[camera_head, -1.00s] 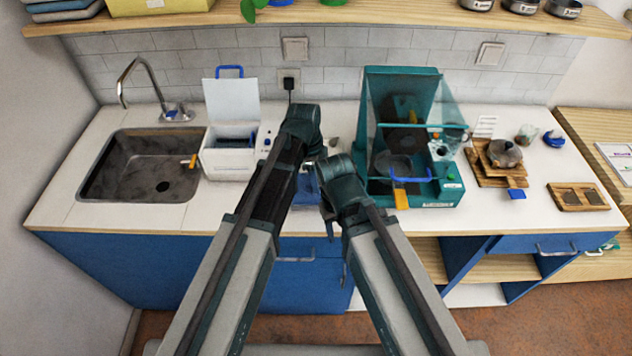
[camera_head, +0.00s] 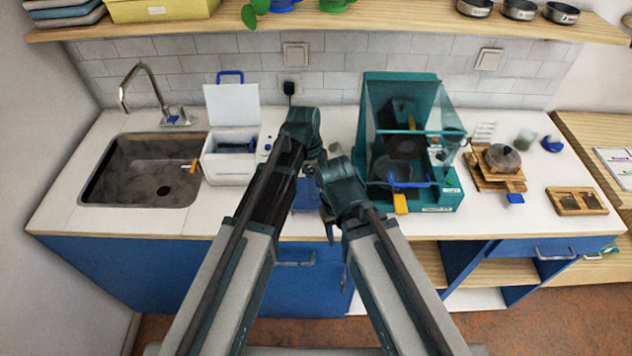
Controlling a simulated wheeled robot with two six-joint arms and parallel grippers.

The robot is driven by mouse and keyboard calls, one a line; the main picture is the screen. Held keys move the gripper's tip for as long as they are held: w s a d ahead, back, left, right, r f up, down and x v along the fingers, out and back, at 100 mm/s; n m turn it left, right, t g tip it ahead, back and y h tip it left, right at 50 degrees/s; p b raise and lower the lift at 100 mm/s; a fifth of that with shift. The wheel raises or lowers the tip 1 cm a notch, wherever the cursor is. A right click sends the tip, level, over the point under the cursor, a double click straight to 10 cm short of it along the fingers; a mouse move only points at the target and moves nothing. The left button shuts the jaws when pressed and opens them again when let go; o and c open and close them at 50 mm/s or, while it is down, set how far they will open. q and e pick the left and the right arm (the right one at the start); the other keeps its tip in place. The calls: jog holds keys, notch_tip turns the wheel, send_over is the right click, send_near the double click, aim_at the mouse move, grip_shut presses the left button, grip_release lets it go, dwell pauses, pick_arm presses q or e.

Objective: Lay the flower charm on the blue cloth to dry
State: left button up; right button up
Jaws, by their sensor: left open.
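I cannot make out the flower charm in this view. A blue patch, perhaps the blue cloth (camera_head: 306,196), lies on the counter between my forearms, mostly hidden by them. My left gripper (camera_head: 314,158) is over the middle of the counter, behind that patch, open, with nothing visible in it. My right gripper (camera_head: 328,214) is just right of the patch, low and close to the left arm. Its fingers are small and dark, and I cannot tell whether they are open.
A white box (camera_head: 222,170) with a raised lid stands left of my arms, beside the sink (camera_head: 140,185). A teal machine (camera_head: 440,196) with a clear cover stands close on the right. Farther right are wooden boards, a small pot (camera_head: 503,158) and a wooden tray (camera_head: 577,201).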

pick_arm(q)
notch_tip(320, 180, up, 11)
jog(key=a+p, duration=0.1)
jog(key=p, duration=0.9)
jog(key=shift+a, duration=0.2)
jog(key=s+a+n+t+y, duration=0.1)
jog(key=s+a+n, duration=1)
jog(key=a+n, duration=0.6)
jog(key=s+d+f+b, duration=0.3)
jog(key=d, duration=0.3)
jog(key=s+d+f+m+g+y+b, duration=0.1)
jog(key=s+d+f+b, duration=0.1)
jog(key=d, duration=0.4)
notch_tip(320, 180, down, 2)
jog(key=shift+s+d+f+y+b, duration=0.1)
jog(key=shift+s+d+y+b, duration=0.25)
jog(key=shift+b, duration=0.5)
